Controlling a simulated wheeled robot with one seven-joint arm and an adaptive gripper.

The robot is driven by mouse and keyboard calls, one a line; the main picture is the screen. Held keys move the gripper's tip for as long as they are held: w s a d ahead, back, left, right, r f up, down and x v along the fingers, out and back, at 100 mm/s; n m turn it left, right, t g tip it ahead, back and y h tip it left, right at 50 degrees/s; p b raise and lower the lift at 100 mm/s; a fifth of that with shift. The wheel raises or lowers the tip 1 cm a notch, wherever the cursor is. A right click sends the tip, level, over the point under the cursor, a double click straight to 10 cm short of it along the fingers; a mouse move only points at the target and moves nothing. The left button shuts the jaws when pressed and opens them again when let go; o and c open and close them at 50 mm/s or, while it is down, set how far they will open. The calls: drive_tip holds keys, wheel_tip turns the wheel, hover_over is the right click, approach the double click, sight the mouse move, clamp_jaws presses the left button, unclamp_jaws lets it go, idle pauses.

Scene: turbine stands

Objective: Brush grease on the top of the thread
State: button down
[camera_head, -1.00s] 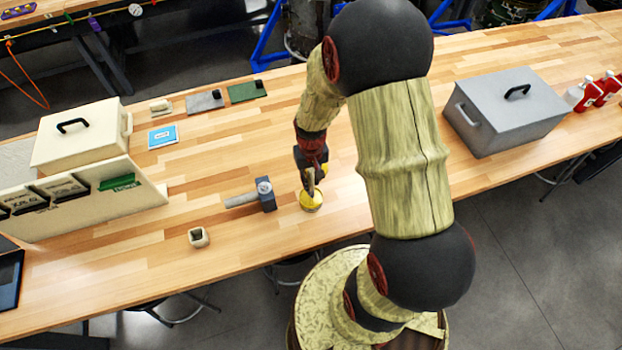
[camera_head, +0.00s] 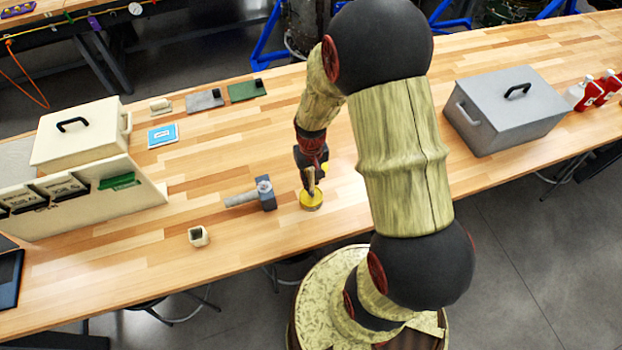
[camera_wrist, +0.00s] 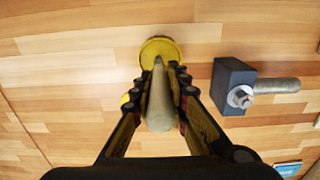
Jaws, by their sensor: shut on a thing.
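My gripper (camera_head: 310,178) is over the bench, and its fingers (camera_wrist: 160,78) are shut on a pale, slim brush handle (camera_wrist: 160,105). The handle's far end points at a round yellow tin (camera_wrist: 160,47), which also shows in the head view (camera_head: 312,204). The brush's tip is at the tin; I cannot tell how deep it sits. A dark grey block (camera_wrist: 233,80) stands beside the tin, with a grey shaft (camera_wrist: 278,85) out of one side and a pale threaded stud with a nut (camera_wrist: 241,97) on top. In the head view the block (camera_head: 268,200) is left of the gripper.
A small pale square cup (camera_head: 198,236) stands at the front left. A cream box (camera_head: 75,145) and a sign panel (camera_head: 145,195) are at the left. A grey lidded box (camera_head: 505,115) and red-white bottles (camera_head: 600,88) are at the right. The bench between is mostly clear.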

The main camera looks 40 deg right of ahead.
sight(311, 169)
drive_tip(key=shift+s+f+b, duration=0.1)
drive_tip(key=shift+f+b, duration=0.2)
drive_tip(key=shift+f, duration=0.15)
idle(1.1)
drive_tip(key=shift+r, duration=0.1)
drive_tip(key=shift+r+p, duration=2.4)
drive_tip(key=shift+r, duration=1.1)
drive_tip(key=shift+f, duration=0.1)
